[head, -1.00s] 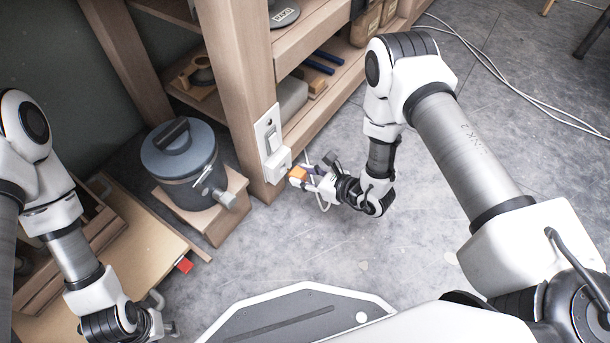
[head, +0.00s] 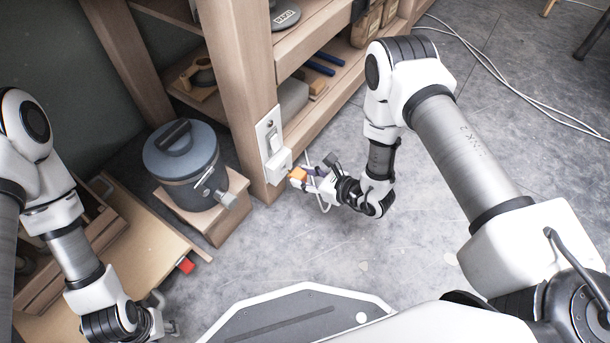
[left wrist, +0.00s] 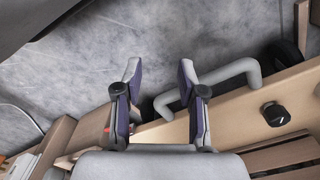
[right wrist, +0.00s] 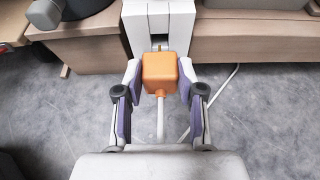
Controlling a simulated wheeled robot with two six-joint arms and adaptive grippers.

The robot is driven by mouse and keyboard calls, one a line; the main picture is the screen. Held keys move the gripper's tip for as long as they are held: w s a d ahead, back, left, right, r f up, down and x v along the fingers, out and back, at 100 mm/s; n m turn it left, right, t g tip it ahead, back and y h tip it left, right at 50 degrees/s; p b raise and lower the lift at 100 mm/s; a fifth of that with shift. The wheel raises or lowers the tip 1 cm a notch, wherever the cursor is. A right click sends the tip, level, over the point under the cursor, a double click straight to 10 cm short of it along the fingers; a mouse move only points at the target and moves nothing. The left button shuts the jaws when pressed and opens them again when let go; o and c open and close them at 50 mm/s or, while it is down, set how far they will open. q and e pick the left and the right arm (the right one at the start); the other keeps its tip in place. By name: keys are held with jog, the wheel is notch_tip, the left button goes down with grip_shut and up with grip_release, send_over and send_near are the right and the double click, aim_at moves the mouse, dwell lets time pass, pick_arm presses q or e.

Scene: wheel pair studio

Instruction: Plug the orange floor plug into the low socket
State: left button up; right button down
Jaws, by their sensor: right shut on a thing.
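The orange plug (head: 297,174) is held in my right gripper (head: 308,178), just in front of the low white socket (head: 278,166) on the wooden post. In the right wrist view the orange plug (right wrist: 160,73) sits between the fingertips of my right gripper (right wrist: 160,85), its white cord trailing back. Metal shows between the plug and the white socket (right wrist: 158,22), and a small gap seems to be left there. My left gripper (left wrist: 160,85) is open and empty, above the wooden board and a grey handle. In the head view my left gripper (head: 168,328) is at the lower left.
A blue-grey lidded pot (head: 182,165) stands on a wooden block left of the post. A shelf with tools (head: 318,65) is behind the socket. White cable (head: 510,85) lies on the floor at the upper right. Floor right of my right gripper is clear.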

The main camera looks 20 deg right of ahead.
aim_at(296, 172)
jog(key=shift+w+a, duration=0.1)
jog(key=shift+w+a+b, duration=0.35)
jog(key=shift+w+a, duration=0.5)
jog(key=shift+w, duration=0.25)
dwell(0.3)
jog(key=c, duration=0.6)
grip_release()
jog(key=v, duration=1.2)
jog(key=shift+r, duration=0.15)
